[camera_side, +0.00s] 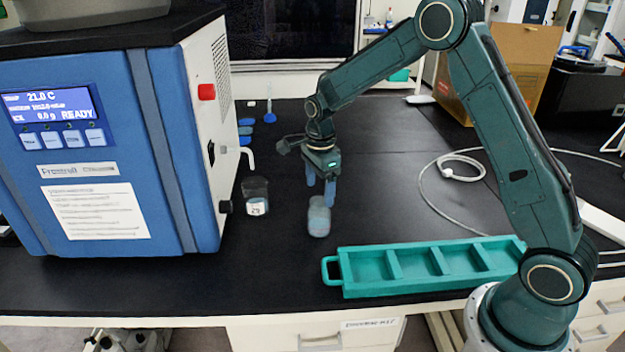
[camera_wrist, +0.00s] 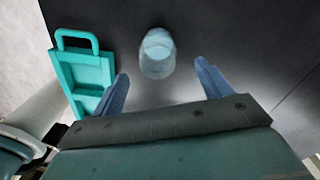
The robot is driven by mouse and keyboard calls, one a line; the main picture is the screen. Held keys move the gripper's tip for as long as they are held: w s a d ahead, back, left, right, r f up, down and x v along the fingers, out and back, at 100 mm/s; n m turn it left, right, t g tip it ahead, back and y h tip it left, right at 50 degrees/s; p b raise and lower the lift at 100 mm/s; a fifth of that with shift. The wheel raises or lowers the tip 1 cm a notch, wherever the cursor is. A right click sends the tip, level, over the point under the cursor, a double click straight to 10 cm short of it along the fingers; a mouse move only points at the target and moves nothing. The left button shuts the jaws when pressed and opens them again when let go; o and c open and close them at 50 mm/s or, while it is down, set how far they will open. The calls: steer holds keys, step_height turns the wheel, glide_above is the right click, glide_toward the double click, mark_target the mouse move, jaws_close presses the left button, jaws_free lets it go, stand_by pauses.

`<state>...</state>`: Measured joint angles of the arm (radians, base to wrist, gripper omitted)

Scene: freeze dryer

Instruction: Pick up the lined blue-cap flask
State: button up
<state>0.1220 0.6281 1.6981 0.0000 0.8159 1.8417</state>
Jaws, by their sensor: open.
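A small translucent flask with a pale blue tint (camera_side: 319,218) stands upright on the black bench, left of the teal tray. It also shows in the wrist view (camera_wrist: 157,55), just ahead of the fingers and roughly centred between them. I cannot make out lines or a distinct blue cap on it. My gripper (camera_side: 320,192) points down with its blue fingertips close to the top of this flask. In the wrist view my gripper (camera_wrist: 161,73) has its fingers wide apart with nothing held between them.
A clear container with a white label (camera_side: 256,197) stands left of the flask, beside the blue freeze dryer (camera_side: 110,150). The teal compartment tray (camera_side: 332,270) lies along the front edge and looks empty. Blue pieces (camera_side: 245,131) lie behind. A white cable (camera_side: 462,168) curls at right.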

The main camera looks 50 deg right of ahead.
mark_target(319, 197)
steer(key=shift+f, duration=1.75)
steer(key=shift+s+a+f, duration=0.1)
steer(key=shift+f, duration=2.5)
steer(key=c, duration=1.1)
steer(key=shift+c, duration=0.2)
steer(key=shift+r, duration=0.45)
step_height(319, 197, up, 19)
